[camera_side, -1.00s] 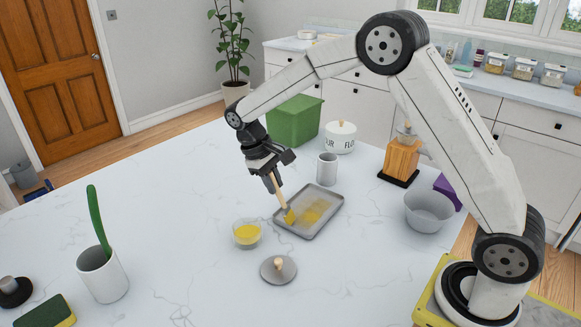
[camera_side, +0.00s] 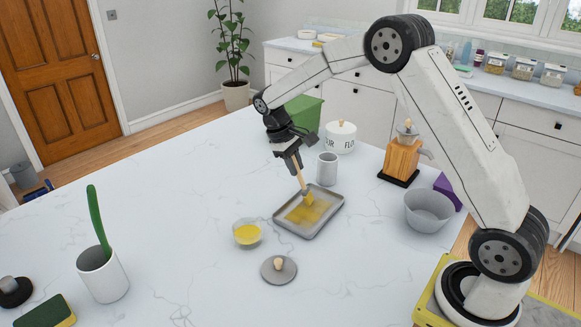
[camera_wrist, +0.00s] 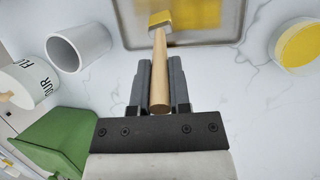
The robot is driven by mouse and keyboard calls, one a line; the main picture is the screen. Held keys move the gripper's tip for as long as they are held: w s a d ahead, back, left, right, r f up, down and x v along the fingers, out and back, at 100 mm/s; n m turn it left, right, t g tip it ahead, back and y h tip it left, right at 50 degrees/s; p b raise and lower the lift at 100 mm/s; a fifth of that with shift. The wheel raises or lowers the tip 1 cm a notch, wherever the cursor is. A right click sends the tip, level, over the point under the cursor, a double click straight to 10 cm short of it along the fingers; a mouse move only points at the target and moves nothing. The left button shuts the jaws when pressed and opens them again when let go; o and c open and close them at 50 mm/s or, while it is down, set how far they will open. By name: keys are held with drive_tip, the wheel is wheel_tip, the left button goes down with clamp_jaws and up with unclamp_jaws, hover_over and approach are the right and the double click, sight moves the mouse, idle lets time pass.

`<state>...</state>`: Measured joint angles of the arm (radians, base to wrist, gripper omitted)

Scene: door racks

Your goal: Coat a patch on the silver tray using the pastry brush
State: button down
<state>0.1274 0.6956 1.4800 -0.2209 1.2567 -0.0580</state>
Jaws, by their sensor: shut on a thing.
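The silver tray (camera_side: 322,226) lies flat on the marble counter, with a yellow coated patch (camera_side: 308,212) spread over much of its middle. My gripper (camera_side: 293,160) is shut on the wooden handle of the pastry brush (camera_side: 300,180), above the tray's far side. The brush points down, and its yellow bristle head (camera_side: 308,197) is at the tray's surface; I cannot tell if it touches. In the wrist view the brush handle (camera_wrist: 159,70) sits between the fingers (camera_wrist: 159,85), and part of the tray (camera_wrist: 190,42) shows beyond. A glass bowl of yellow liquid (camera_side: 247,234) stands left of the tray.
A grey cup (camera_side: 327,169) and the flour canister (camera_side: 340,137) stand behind the tray. A round grey lid (camera_side: 278,269) lies in front. A grey bowl (camera_side: 428,210) and a wooden grinder (camera_side: 401,160) are at right. The counter's left middle is clear.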

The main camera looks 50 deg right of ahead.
drive_tip(key=shift+d, duration=2.35)
wheel_tip(320, 180, up, 8)
drive_tip(key=shift+w, duration=0.15)
drive_tip(key=shift+a, duration=0.15)
drive_tip(key=s+a+r+y, duration=0.4)
drive_tip(key=a, duration=0.5)
drive_tip(key=shift+m, duration=0.3)
drive_tip(key=shift+f, duration=2.45)
drive_tip(key=shift+r, duration=0.15)
